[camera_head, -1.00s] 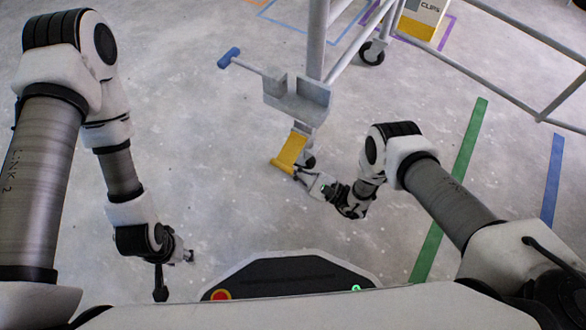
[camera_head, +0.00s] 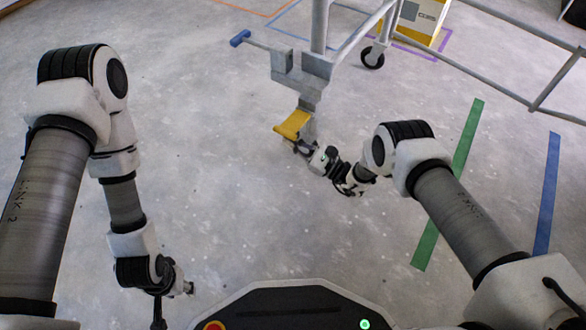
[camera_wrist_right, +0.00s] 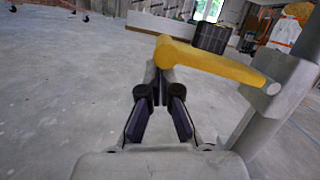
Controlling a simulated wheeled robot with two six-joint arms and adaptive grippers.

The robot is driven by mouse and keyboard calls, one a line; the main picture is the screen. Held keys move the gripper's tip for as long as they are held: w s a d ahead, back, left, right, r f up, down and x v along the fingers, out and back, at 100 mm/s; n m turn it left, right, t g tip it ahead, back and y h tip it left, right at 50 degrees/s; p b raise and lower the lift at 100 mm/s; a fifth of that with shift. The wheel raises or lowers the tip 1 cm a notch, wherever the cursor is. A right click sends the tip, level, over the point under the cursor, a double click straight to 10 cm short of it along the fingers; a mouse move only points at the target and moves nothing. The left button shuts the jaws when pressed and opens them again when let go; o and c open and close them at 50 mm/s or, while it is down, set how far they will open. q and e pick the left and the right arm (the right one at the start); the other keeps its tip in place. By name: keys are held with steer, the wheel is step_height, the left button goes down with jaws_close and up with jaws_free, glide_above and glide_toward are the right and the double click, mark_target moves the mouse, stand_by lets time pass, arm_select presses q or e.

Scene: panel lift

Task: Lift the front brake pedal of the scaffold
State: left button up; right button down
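The yellow brake pedal (camera_head: 292,124) is at the foot of the scaffold's near upright (camera_head: 320,25) in the head view and sits close to level. In the right wrist view the pedal (camera_wrist_right: 215,64) runs across as a yellow bar from the grey post at right, its rounded end just above my fingertips. My right gripper (camera_head: 302,148) is just under the pedal; in the wrist view its fingertips (camera_wrist_right: 160,80) meet, with nothing seen between them. They look to touch the pedal's underside. My left gripper (camera_head: 189,288) hangs over bare floor, too small to read.
A blue-ended handle (camera_head: 240,38) sticks out left of the upright. A black caster (camera_head: 372,57) and a yellow-white box (camera_head: 423,20) stand behind. Scaffold rails cross the upper right. Green (camera_head: 450,185) and blue (camera_head: 547,195) floor strips lie at right. The floor at centre left is clear.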

mark_target(291, 133)
steer(key=shift+r+p, duration=0.3)
steer(key=shift+r, duration=0.35)
steer(key=shift+r+p, duration=0.95)
steer(key=shift+p, duration=0.2)
arm_select(q)
steer(key=r, duration=0.3)
steer(key=shift+s, duration=0.35)
arm_select(e)
steer(key=shift+w+r, duration=0.1)
steer(key=shift+r, duration=0.05)
